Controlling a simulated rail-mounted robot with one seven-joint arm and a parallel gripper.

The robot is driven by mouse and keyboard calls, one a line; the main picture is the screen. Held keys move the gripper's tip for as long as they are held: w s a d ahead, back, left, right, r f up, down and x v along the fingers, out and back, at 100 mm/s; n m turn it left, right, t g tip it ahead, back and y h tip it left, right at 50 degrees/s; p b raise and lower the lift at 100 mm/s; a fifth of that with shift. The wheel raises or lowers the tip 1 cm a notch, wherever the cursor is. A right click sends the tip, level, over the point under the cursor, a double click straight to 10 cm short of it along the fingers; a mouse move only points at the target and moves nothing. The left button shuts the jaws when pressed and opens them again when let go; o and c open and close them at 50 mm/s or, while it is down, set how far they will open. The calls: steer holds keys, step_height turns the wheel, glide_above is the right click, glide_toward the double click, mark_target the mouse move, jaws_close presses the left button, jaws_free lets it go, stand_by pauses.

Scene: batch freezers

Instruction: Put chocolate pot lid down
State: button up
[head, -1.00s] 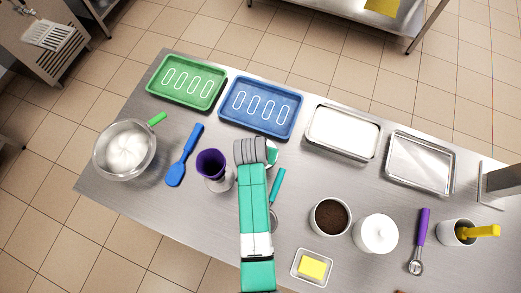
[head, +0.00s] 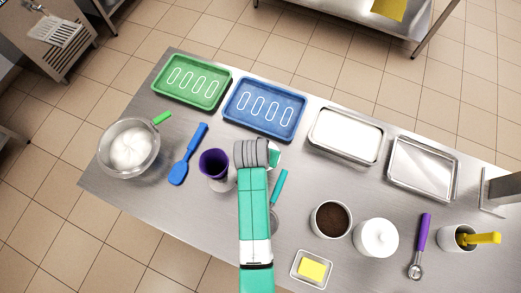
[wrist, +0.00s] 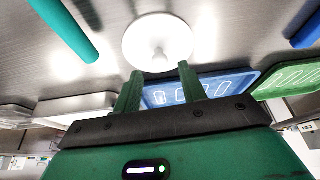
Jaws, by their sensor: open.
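The chocolate pot (head: 331,219) is an open white pot with dark brown contents, standing at the right of centre on the steel table in the head view. Its lid appears to be the white round disc with a small knob (wrist: 157,36) in the wrist view, lying on the table. My gripper (wrist: 160,80) is open, its two green fingers apart with nothing held between them. The knob is just beyond the fingertips; whether they touch it I cannot tell. In the head view my arm hides most or all of the lid.
A blue tray (head: 264,134) lies just behind my gripper, with a green tray (head: 158,91) to its left. A purple cup (head: 213,163) stands close on the left, and a teal-handled tool (head: 279,188) on the right. A lidded white pot (head: 376,238) stands beside the chocolate pot.

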steer(key=d+v, duration=0.1)
steer(key=v, duration=0.7)
steer(key=shift+a+r+p, duration=0.2)
steer(key=shift+a+p, duration=0.15)
steer(key=shift+a, duration=0.2)
steer(key=shift+s, duration=0.1)
